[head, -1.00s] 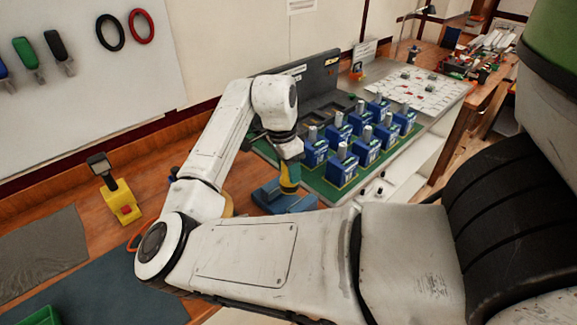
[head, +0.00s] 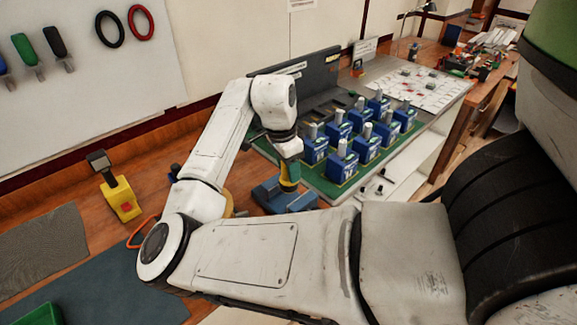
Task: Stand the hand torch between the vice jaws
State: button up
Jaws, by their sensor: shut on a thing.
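The blue vice (head: 287,202) sits on the wooden bench, left of the green mat. My gripper (head: 289,163) points down above it and is shut on the hand torch (head: 289,181). The torch shows as a small yellow and dark green upright piece between my gripper and the vice. Its lower end meets the vice in the picture. I cannot tell whether it stands fully between the jaws or touches their bottom. My wrist hides the torch's top and most of my fingers.
Several blue breaker blocks (head: 367,145) stand in rows on the green mat (head: 330,186), close right of the vice. A yellow device (head: 122,199) stands on the bench at left. A dark grey mat (head: 95,282) lies in front. A grey panel rises behind the blocks.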

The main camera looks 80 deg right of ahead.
aim_at(289, 183)
jog(key=shift+f+b, duration=1.7)
jog(key=shift+f, duration=1.15)
dwell(0.6)
jog(key=shift+f, duration=0.5)
jog(key=o, duration=1.2)
jog(key=shift+r, duration=0.1)
jog(key=shift+o, duration=0.4)
jog(key=r, duration=0.3)
jog(key=r+b, duration=0.1)
jog(key=r, duration=0.3)
jog(key=w+a+r, duration=0.1)
jog(key=r, duration=0.2)
jog(key=shift+a+r, duration=0.1)
jog(key=shift+r, duration=0.15)
